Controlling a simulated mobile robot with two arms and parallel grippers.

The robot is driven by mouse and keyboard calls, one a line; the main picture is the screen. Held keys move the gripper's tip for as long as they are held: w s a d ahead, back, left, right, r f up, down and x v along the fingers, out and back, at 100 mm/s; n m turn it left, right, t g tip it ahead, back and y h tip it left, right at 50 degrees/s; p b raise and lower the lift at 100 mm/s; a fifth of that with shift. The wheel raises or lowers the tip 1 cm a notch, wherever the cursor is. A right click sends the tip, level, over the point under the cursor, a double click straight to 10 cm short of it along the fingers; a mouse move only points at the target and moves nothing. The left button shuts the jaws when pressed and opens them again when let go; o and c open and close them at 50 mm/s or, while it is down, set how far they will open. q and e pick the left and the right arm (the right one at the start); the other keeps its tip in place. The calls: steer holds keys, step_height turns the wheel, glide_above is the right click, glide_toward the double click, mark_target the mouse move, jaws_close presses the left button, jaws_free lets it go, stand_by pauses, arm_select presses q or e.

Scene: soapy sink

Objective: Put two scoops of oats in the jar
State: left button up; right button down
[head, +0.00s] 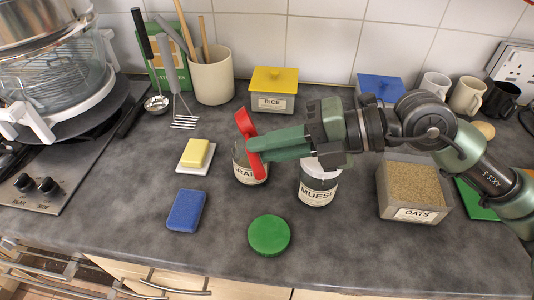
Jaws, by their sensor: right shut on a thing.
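My right gripper (252,155) reaches in from the right and is shut on a red scoop (244,124). The scoop is tilted steeply over the jar (246,176) whose label reads "GRAI" as far as I can see. The scoop and fingers hide much of the jar's mouth, so I cannot tell what is inside or whether the scoop holds oats. The grey oats box (414,214), labelled OATS, stands open at the right, with light brown oats (414,186) inside. My left gripper is not in view.
A MUESLI jar (317,193) stands just right of the label jar, under my arm. A green round lid (269,235), blue sponge (186,210) and butter-like yellow block (195,152) lie nearby. A yellow-lidded RICE box (273,102) stands behind. The front counter is mostly clear.

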steer(key=r+n+h+p, duration=0.1)
steer(key=h+p, duration=0.3)
steer(key=r+n+h+p, duration=0.1)
steer(key=r+h+p, duration=0.1)
steer(key=h+p, duration=0.3)
steer(key=a+r+n+h+p, duration=0.1)
steer(key=n+h+p, duration=0.1)
steer(key=h+p, duration=0.2)
steer(key=shift+s+a+r+t+p, duration=0.1)
steer(key=shift+r+t+p, duration=0.2)
steer(key=shift+t+p, duration=0.15)
stand_by(0.4)
